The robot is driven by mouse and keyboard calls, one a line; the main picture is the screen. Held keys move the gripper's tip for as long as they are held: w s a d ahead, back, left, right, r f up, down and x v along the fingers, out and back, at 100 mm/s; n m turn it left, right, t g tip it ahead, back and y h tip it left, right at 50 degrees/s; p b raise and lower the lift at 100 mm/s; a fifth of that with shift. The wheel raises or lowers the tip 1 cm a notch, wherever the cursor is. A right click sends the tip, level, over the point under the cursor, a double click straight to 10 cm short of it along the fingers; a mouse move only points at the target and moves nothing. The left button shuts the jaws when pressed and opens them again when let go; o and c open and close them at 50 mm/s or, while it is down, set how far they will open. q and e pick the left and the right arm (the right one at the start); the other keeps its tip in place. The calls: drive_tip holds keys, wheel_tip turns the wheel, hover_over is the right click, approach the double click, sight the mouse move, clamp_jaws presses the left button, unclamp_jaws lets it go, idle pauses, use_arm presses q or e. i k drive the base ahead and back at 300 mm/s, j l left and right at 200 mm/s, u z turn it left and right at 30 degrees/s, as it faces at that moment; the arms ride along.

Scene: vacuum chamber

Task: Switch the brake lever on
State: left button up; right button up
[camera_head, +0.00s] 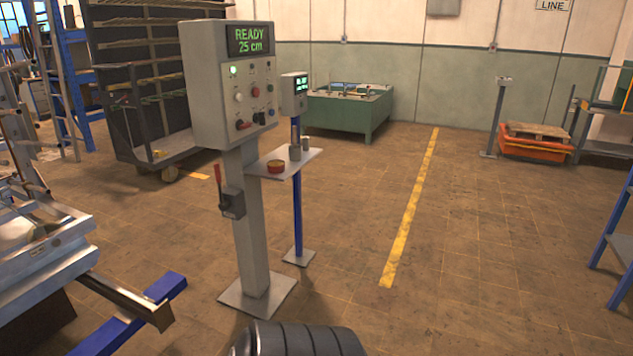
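The brake lever (218,174) has a red handle that stands nearly upright. It rises from a small dark grey box (232,203) on the left side of a grey post (249,225). The post carries a grey control panel (207,93) with buttons, knobs and a green display reading "READY 25 cm". Neither of my grippers is in view.
A small shelf (300,161) with a red round container (275,167) juts right from the post. A blue post (298,215) with a smaller display stands behind. A metal machine (40,250) fills the left edge. Open floor lies to the right, crossed by a yellow line (410,210).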

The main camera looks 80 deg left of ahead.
sight(224, 204)
drive_tip(key=u, duration=3.25)
drive_tip(key=i+j+z, duration=0.1)
drive_tip(key=i+j, duration=0.45)
drive_tip(key=i, duration=0.3)
drive_tip(key=i+j, duration=0.65)
drive_tip(key=i, duration=0.15)
drive_tip(key=i+j+z, duration=0.15)
drive_tip(key=i+j, duration=0.45)
drive_tip(key=i, duration=0.2)
